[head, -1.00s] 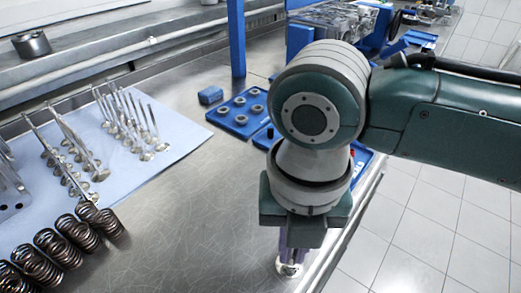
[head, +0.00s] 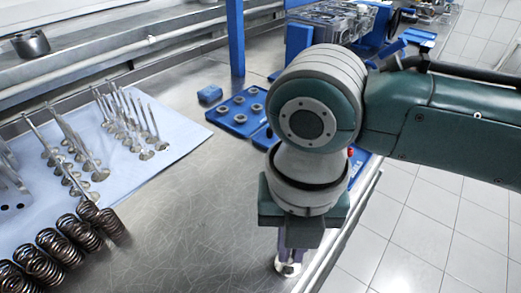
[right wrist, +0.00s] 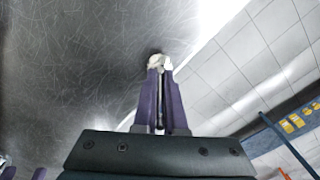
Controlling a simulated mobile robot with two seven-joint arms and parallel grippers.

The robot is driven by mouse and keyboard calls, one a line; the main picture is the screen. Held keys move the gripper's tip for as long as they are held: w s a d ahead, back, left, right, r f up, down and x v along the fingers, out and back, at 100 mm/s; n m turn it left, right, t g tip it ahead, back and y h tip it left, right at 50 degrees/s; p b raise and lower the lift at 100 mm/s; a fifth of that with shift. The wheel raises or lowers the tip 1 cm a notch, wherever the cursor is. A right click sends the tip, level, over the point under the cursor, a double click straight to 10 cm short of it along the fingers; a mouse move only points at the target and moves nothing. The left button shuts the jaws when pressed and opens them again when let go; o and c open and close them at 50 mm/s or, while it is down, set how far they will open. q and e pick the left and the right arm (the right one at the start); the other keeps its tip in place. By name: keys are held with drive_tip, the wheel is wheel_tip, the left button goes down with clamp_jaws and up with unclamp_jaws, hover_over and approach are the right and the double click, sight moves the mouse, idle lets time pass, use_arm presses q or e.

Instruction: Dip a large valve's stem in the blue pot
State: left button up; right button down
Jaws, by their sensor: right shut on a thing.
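My right gripper (head: 288,258) points down at the front right of the bench, near its edge. In the right wrist view its purple fingers (right wrist: 161,100) are shut on a valve (right wrist: 159,61). The valve's shiny head shows past the fingertips; a thin dark stem runs back between the fingers. The valve head also shows in the head view (head: 287,268). Other valves (head: 130,118) stand stem up in rows on a light blue mat (head: 188,130). I cannot make out the blue pot. Two purple tips, apparently my left gripper (right wrist: 24,173), show in the right wrist view.
A blue tray (head: 226,115) with several grey rings and a small blue block (head: 210,94) lie beyond the arm. Coiled springs (head: 78,232) lie at the lower left. The bench middle (head: 190,220) is clear. Tiled floor (head: 420,240) lies right of the bench edge.

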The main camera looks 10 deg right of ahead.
drive_tip(key=shift+f+b, duration=0.35)
drive_tip(key=shift+f, duration=0.3)
drive_tip(key=c, duration=0.9)
unclamp_jaws()
drive_tip(key=shift+r, duration=0.1)
